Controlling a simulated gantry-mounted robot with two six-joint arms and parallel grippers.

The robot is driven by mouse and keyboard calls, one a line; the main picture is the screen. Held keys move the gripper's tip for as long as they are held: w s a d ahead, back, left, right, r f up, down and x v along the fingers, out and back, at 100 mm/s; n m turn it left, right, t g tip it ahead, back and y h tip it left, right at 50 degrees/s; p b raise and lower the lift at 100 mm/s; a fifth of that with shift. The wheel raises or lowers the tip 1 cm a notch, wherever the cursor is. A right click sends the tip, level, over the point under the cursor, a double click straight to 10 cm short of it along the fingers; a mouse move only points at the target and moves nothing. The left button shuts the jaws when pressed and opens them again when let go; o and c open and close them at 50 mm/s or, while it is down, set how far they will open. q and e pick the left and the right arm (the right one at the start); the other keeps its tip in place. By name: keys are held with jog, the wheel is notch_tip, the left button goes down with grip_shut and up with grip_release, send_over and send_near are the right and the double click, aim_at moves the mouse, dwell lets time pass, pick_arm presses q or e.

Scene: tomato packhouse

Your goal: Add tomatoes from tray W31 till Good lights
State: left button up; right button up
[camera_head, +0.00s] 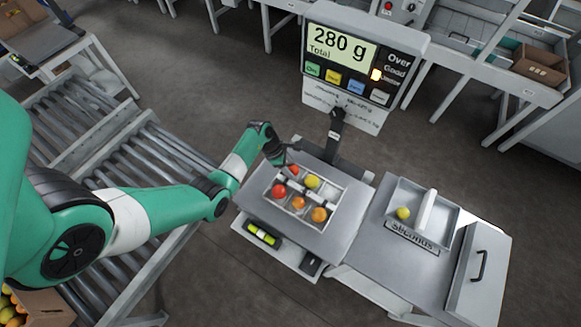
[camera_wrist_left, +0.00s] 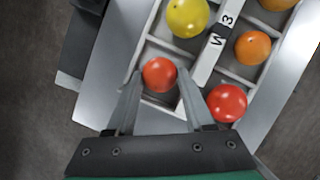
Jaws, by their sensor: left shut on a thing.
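A compartmented tray (camera_head: 337,190) sits on the scale plate (camera_head: 343,232); its label shows "W3" in the left wrist view (camera_wrist_left: 223,28), the rest unclear. My left gripper (camera_wrist_left: 159,72) is shut on a red tomato (camera_wrist_left: 159,74) at a tray corner cell; in the head view it is the tomato (camera_head: 294,169) beside the fingers. I cannot tell whether it is lifted. Other cells hold a yellow tomato (camera_head: 312,181), a red tomato (camera_head: 279,190) and orange tomatoes (camera_head: 318,214). The display (camera_head: 341,47) reads 280 g Total.
Right of the scale, a divided seconds tray (camera_head: 447,222) holds a yellow-green tomato (camera_head: 403,213). A lidded grey box (camera_head: 480,270) with a handle is beside it. A roller conveyor (camera_head: 120,140) lies left, with a tomato carton (camera_head: 40,308) at the lower left.

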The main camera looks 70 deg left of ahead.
pick_arm(q)
jog(key=shift+f, duration=0.45)
jog(key=o, duration=1)
jog(key=c, duration=0.3)
jog(key=shift+c, duration=0.2)
notch_tip(320, 180, up, 7)
jog(key=p, duration=0.7)
jog(key=shift+r+p, duration=0.1)
jog(key=shift+p, duration=0.2)
